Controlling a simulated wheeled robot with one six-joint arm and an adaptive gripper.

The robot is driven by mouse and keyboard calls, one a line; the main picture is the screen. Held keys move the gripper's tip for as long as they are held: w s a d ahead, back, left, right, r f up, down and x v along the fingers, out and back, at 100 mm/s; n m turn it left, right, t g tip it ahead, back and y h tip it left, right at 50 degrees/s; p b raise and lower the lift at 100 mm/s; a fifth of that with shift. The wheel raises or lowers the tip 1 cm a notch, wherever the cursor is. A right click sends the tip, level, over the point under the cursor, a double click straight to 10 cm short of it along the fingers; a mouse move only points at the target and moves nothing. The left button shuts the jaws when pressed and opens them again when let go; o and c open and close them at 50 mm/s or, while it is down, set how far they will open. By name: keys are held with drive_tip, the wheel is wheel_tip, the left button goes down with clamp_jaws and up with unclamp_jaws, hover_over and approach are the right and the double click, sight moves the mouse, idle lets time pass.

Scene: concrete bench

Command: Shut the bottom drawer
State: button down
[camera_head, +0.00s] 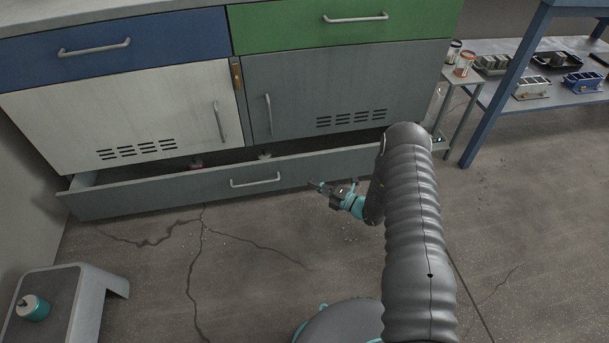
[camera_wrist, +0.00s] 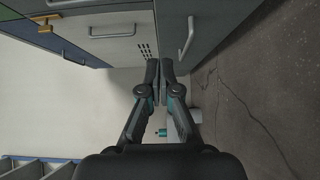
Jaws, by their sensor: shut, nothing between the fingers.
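The bottom drawer (camera_head: 140,194) is a wide grey drawer low in the cabinet, pulled partly out, with its open inside showing behind the front. Its bar handle (camera_head: 256,181) is at the middle of the front. In the wrist view the drawer front (camera_wrist: 205,30) and handle (camera_wrist: 187,38) lie just beyond the fingertips. My gripper (camera_head: 316,185) is shut and empty, close in front of the drawer face, to the right of the handle. It also shows in the wrist view (camera_wrist: 160,66). I cannot tell whether the fingertips touch the drawer.
Above the drawer are a white door (camera_head: 130,115), a grey door (camera_head: 345,92), a blue drawer (camera_head: 110,50) and a green drawer (camera_head: 345,24). A low grey stool (camera_head: 95,290) with a teal-and-white container (camera_head: 33,308) stands at lower left. A blue-legged shelf (camera_head: 505,85) is at right. The cracked floor in front is clear.

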approach(283, 161)
drive_tip(key=a, duration=0.5)
drive_tip(key=shift+w, duration=1.2)
drive_tip(key=shift+w+a, duration=0.15)
drive_tip(key=shift+w, duration=0.3)
drive_tip(key=shift+f, duration=0.1)
